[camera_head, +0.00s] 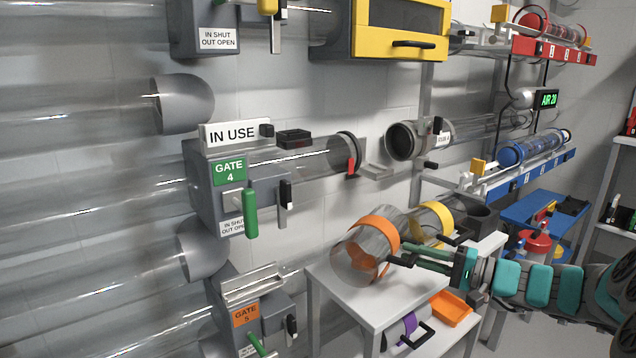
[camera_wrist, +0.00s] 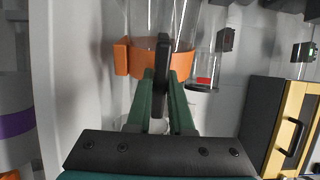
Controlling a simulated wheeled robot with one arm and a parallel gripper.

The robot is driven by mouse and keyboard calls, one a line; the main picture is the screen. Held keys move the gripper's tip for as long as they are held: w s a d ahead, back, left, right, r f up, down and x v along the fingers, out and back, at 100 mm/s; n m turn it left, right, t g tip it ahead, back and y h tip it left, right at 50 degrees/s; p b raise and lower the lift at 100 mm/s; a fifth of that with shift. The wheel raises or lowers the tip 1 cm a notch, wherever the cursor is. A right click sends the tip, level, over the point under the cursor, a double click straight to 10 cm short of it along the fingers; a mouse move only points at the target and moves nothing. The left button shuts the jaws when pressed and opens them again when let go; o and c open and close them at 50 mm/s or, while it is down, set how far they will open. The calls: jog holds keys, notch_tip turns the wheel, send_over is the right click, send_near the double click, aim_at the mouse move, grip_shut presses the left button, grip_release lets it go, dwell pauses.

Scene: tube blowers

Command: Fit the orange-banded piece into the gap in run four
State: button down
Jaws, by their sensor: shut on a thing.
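The orange-banded piece (camera_head: 374,238) is a clear tube with an orange collar and a black handle; it also shows in the wrist view (camera_wrist: 126,58). My gripper (camera_head: 404,258) is shut on its black handle, which stands between the green fingers (camera_wrist: 161,95) in the wrist view. The piece lies tilted at the white table's left end; I cannot tell whether it touches the top. Run four's gap (camera_head: 374,150) is above it, between the clear tube end (camera_head: 335,152) right of gate 4 (camera_head: 226,175) and a dark-ringed coupling (camera_head: 402,141).
A yellow-banded piece (camera_head: 433,218) stands behind the held piece on the white table (camera_head: 340,298). A purple-banded piece (camera_head: 408,326) and an orange tray (camera_head: 450,308) are on the lower shelf. Gate 5 (camera_head: 245,315) is at lower left. A bracket (camera_head: 373,171) juts below the gap.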

jog(key=shift+r+p, duration=0.4)
jog(key=shift+r, duration=0.85)
